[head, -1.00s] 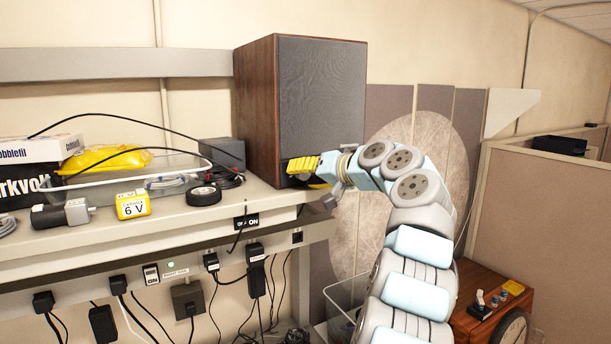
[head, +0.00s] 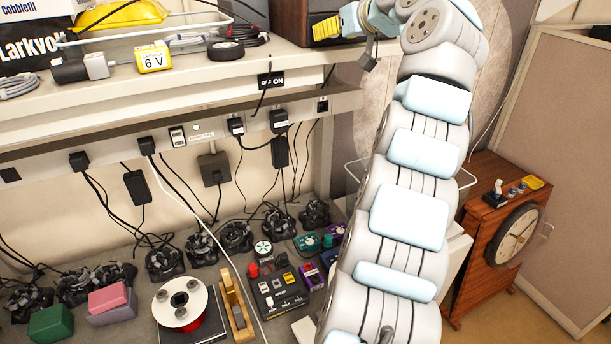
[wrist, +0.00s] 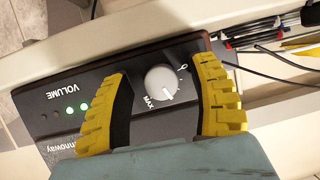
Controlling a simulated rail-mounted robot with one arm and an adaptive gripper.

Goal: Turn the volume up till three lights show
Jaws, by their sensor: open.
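The dark speaker box with the wooden cabinet (head: 287,20) stands at the top of the head view, mostly cut off. In the wrist view, its black front panel (wrist: 130,75) carries the word VOLUME and a round white knob (wrist: 161,82) with MAX and 0 marks. Two green lights (wrist: 77,109) glow to the left of the knob; a dim spot beside them looks unlit. My gripper (wrist: 172,85), with yellow ribbed fingers, is open, one finger on each side of the knob. I cannot tell whether the fingers touch it. It also shows in the head view (head: 327,28).
Plugs and cables hang below. A wooden cabinet with a clock (head: 517,234) stands at the right.

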